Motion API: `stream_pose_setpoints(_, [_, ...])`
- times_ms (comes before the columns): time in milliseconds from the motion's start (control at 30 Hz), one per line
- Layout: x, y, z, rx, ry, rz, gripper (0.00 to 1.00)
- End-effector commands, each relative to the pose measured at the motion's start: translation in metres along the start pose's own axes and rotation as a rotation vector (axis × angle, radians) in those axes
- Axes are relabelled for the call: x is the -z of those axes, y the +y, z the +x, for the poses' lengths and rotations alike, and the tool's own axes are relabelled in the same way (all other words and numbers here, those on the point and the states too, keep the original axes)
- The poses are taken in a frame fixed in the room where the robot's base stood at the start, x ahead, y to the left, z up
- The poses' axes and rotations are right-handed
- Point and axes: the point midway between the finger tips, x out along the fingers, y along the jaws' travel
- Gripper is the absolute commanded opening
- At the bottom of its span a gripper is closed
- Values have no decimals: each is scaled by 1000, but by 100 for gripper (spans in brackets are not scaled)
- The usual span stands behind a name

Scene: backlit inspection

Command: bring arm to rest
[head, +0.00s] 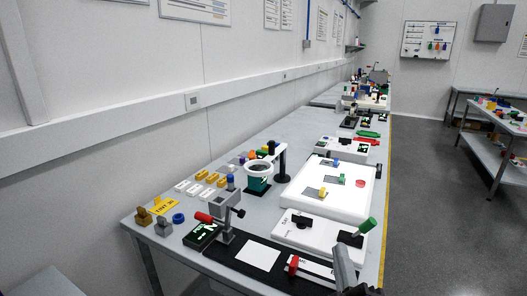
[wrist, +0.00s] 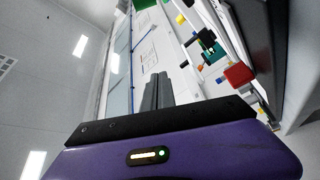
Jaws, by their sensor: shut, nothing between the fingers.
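My gripper (wrist: 157,88) shows in the wrist view as two dark grey fingers side by side beyond a purple wrist housing. The fingers are closed together with nothing between them. In the wrist view the room is seen tilted, with walls and part of a bench beyond the fingers. In the head view a grey part at the bottom right edge, over the bench's near end, seems to be mine. Most of my arm is out of view.
A long grey bench (head: 152,212) runs away along the left wall. It holds a white light panel (head: 302,196) with small blocks, a ring-topped stand (head: 259,170), a grey clamp fixture (head: 225,207) and yellow bars (head: 202,175). Open floor (head: 430,200) lies to the right, before another table (head: 490,131).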

Motion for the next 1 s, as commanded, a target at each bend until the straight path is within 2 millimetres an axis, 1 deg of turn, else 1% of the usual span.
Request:
stream_pose_setpoints(33, [1,-4,-14,17,21,74,0])
stream_pose_setpoints(167, [1,-10,-50,56,59,246,0])
stream_pose_setpoints(267, [-2,-14,-81,90,69,372,0])
stream_pose_setpoints(300, [-4,-16,-95,105,68,421,0])
stream_pose_setpoints(467, [-13,-16,-151,153,49,609,0])
stream_pose_setpoints(500, [-15,-14,-164,163,41,652,0])
stream_pose_setpoints(667, [-24,-6,-217,196,-11,803,0])
stream_pose_setpoints(800, [-32,6,-262,221,-77,917,0])
stream_pose_setpoints(1000, [-44,23,-324,257,-199,1016,0])
